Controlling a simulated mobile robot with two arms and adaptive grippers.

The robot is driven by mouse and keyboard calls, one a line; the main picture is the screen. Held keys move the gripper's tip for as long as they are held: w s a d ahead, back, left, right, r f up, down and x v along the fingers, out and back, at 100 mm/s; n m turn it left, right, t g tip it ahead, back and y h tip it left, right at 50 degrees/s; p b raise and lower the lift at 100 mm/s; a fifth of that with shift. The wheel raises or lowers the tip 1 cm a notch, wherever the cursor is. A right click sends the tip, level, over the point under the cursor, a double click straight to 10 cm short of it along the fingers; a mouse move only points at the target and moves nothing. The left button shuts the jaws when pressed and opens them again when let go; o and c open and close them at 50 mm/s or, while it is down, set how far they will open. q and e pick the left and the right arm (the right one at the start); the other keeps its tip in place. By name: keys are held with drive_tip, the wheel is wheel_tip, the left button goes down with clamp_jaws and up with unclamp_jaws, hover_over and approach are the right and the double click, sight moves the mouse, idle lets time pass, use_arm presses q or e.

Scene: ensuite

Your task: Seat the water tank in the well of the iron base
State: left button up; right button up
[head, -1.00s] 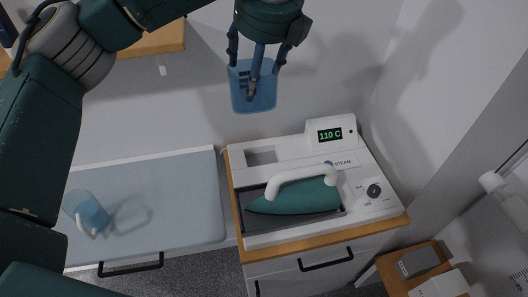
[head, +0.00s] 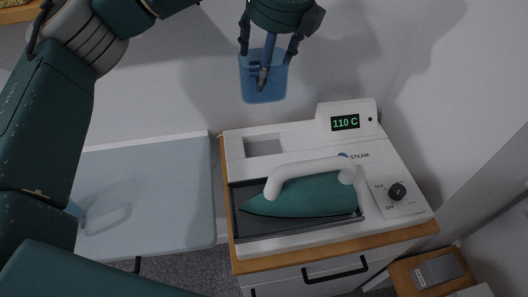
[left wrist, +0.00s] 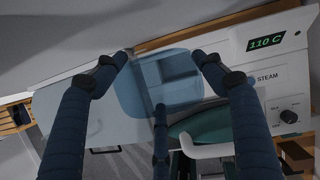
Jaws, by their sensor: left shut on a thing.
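The water tank (head: 263,88), a translucent blue cup, hangs from my left gripper (head: 267,58), which is shut on it. In the left wrist view the tank (left wrist: 160,98) lies between the fingers (left wrist: 163,85). The white iron base (head: 300,132) stands on a wooden-topped cabinet and reads 110 C. Its well (head: 263,147) is an empty rectangular recess at the back left. The tank appears above and behind the well, apart from it. In the wrist view the tank covers the area of the well. My right gripper is not in view.
A teal iron (head: 305,195) with a white handle rests on the base in front of the well. A pale blue board (head: 150,195) is to the left, and the wall rises close behind. A small wooden unit (head: 402,270) stands at lower right.

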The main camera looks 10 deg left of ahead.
use_arm(q)
wheel_tip(320, 180, down, 6)
drive_tip(key=shift+s+r, duration=0.1)
drive_tip(key=shift+s, duration=0.05)
wheel_tip(320, 180, down, 14)
drive_tip(key=shift+p, duration=0.9)
drive_tip(key=o, duration=1.3)
drive_tip(key=shift+o, duration=0.2)
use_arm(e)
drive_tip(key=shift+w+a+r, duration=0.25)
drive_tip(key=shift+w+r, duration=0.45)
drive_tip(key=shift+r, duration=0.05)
use_arm(q)
drive_tip(key=shift+r, duration=0.1)
drive_tip(key=b+v, duration=0.1)
drive_tip(key=v, duration=1.1)
drive_tip(key=shift+b, duration=0.4)
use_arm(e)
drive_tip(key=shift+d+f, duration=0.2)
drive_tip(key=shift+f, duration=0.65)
